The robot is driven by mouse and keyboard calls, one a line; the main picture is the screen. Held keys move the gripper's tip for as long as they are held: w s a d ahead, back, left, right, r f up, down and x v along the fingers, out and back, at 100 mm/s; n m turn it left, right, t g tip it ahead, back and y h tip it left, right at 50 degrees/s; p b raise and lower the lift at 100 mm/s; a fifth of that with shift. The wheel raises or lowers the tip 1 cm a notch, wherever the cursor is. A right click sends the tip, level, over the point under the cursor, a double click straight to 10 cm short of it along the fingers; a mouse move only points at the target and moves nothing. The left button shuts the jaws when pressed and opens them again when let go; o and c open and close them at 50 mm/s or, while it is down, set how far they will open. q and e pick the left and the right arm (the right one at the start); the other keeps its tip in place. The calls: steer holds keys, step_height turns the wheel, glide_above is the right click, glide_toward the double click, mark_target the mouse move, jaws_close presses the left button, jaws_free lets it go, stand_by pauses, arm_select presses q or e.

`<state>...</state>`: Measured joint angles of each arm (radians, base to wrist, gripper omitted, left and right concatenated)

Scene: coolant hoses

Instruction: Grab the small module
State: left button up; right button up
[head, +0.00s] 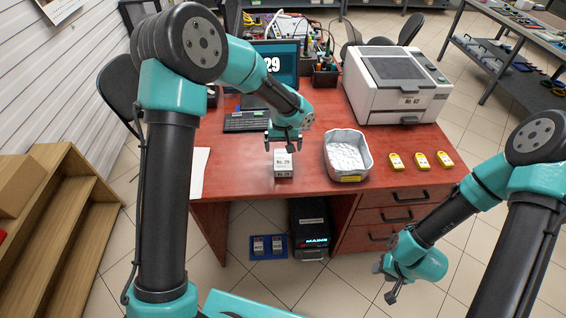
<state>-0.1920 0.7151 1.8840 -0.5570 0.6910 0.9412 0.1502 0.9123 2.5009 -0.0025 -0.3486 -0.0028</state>
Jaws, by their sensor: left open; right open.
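A small white box labelled "No. 29" (284,171) sits on the red desk near its front edge; it looks like the small module. My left gripper (283,146) is open just above and behind the box, fingers pointing down. Whether its fingers touch the box I cannot tell. My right gripper (384,284) is open and empty, low in front of the desk's drawers, away from the box.
A white bin (368,153) with pale contents stands right of the box. Three yellow devices (420,161) lie further right. A white printer (397,88), a monitor (276,62) reading "29" and a keyboard (246,122) stand behind. A blue mat (256,254) with two small items lies on the floor.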

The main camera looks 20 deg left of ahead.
mark_target(283, 159)
arm_select(q)
steer(key=shift+f, duration=1.75)
steer(key=shift+f, duration=0.15)
steer(key=f, duration=0.5)
steer(key=shift+w+a, duration=0.1)
steer(key=shift+w, duration=0.2)
steer(key=shift+c, duration=0.5)
steer(key=shift+r, duration=0.1)
steer(key=c, duration=1.1)
steer(key=shift+c, duration=0.2)
